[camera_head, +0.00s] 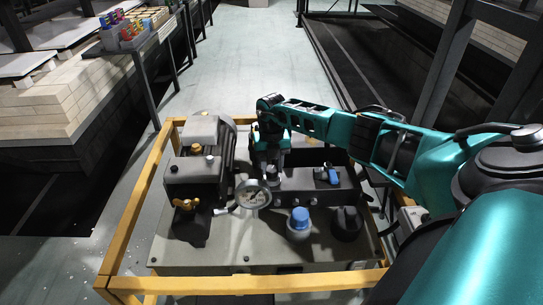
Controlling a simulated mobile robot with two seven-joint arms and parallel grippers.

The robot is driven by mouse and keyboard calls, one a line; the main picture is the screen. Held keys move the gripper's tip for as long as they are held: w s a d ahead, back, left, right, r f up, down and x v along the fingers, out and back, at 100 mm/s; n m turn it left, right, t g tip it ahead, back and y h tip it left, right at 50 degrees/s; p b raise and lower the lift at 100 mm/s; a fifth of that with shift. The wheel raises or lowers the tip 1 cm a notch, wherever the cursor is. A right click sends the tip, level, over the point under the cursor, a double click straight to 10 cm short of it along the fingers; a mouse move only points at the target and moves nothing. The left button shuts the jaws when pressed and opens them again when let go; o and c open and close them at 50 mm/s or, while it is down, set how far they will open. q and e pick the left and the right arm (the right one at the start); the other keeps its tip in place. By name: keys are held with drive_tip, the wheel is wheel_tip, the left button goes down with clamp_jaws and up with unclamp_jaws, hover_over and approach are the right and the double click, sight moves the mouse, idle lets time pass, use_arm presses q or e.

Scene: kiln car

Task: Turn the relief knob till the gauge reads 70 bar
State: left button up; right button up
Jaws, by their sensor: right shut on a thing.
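My right gripper (270,172) reaches down from above at the left end of a dark valve block (312,198). It is shut on what looks like the relief knob, which is mostly hidden between the fingers. The round pressure gauge (252,194) with a pale dial stands just in front of and to the left of the gripper. Its needle and figures are too small to read. My left gripper is not in view.
A blue-handled valve (328,174) sits on the block to the right. A blue cap (299,221) and a black cap (346,222) stand in front. A grey motor unit (197,165) with brass fittings is on the left. A yellow frame (138,211) surrounds the unit.

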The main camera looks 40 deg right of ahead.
sight(272, 169)
idle(0.4)
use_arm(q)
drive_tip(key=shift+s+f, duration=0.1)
use_arm(e)
drive_tip(key=o, duration=1)
drive_tip(key=shift+o, duration=0.2)
drive_tip(key=shift+r, duration=0.1)
drive_tip(key=shift+r, duration=0.4)
use_arm(q)
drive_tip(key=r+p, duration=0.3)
drive_tip(key=p, duration=0.1)
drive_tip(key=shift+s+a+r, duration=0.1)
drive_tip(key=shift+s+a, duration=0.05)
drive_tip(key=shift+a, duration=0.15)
use_arm(e)
wheel_tip(272, 169, up, 12)
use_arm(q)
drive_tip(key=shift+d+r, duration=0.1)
